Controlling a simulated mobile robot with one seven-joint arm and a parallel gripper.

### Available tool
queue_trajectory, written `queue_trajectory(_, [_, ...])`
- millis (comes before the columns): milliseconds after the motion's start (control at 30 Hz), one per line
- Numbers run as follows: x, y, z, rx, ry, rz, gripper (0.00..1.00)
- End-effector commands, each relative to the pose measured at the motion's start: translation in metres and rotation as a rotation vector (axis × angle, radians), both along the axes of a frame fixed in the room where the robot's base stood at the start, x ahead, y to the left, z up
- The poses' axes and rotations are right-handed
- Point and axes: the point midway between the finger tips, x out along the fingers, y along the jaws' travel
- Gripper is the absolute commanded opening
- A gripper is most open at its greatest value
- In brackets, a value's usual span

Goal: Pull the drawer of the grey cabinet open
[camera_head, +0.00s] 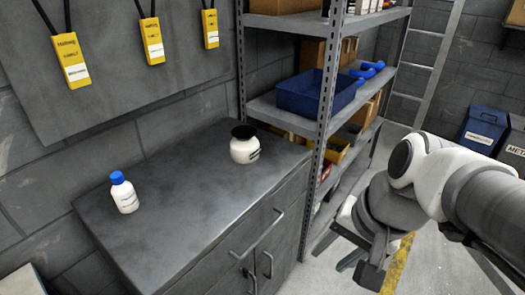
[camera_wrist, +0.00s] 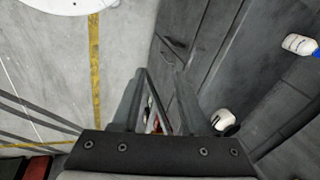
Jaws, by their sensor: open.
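The grey cabinet (camera_head: 170,205) stands at the lower middle of the head view, and part of it shows in the wrist view (camera_wrist: 215,45). Its drawer front (camera_head: 285,212) looks shut, flush under the top, with a long bar handle (camera_head: 257,233). Door handles (camera_head: 267,265) sit below it. My gripper (camera_head: 368,262) is to the right of the cabinet, apart from it, over the floor in front of the shelving. In the wrist view my gripper (camera_wrist: 160,98) has its two fingers spread, with nothing held between them.
A white bottle with a blue cap (camera_head: 123,192) and a white jar with a dark lid (camera_head: 244,144) stand on the cabinet. A metal shelving unit (camera_head: 325,105) with a blue bin (camera_head: 313,93) stands just right of it. Floor (camera_head: 425,265) is clear at right.

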Motion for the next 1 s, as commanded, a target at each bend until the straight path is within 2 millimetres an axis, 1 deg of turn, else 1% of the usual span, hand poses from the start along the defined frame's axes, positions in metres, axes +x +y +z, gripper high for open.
queue_trajectory(33, [-0.001,0.006,-0.034,0.089,0.099,-0.12,0.44])
queue_trajectory(100, [0.0,0.018,-0.058,0.217,0.231,-0.296,0.44])
queue_trajectory(167, [0.002,0.028,-0.077,0.319,0.348,-0.45,0.44])
queue_trajectory(200, [0.004,0.034,-0.089,0.387,0.427,-0.554,0.44])
queue_trajectory(267, [0.009,0.042,-0.105,0.485,0.548,-0.71,0.44])
queue_trajectory(400, [0.029,0.054,-0.139,0.7,0.838,-1.075,0.44])
queue_trajectory(467, [0.041,0.056,-0.154,0.788,0.967,-1.229,0.44])
queue_trajectory(500, [0.049,0.055,-0.163,0.846,1.053,-1.33,0.44])
queue_trajectory(567, [0.063,0.053,-0.179,0.933,1.185,-1.481,0.44])
queue_trajectory(600, [0.073,0.049,-0.189,0.991,1.274,-1.578,0.44])
queue_trajectory(700, [0.097,0.036,-0.216,1.128,1.489,-1.798,0.44])
queue_trajectory(800, [0.117,0.02,-0.241,1.249,1.677,-1.974,0.44])
queue_trajectory(933, [0.134,0.0,-0.265,1.367,1.856,-2.122,0.44])
queue_trajectory(967, [0.137,-0.004,-0.269,-1.359,-1.845,2.1,0.44])
queue_trajectory(1000, [0.139,-0.007,-0.273,-1.341,-1.824,2.063,0.44])
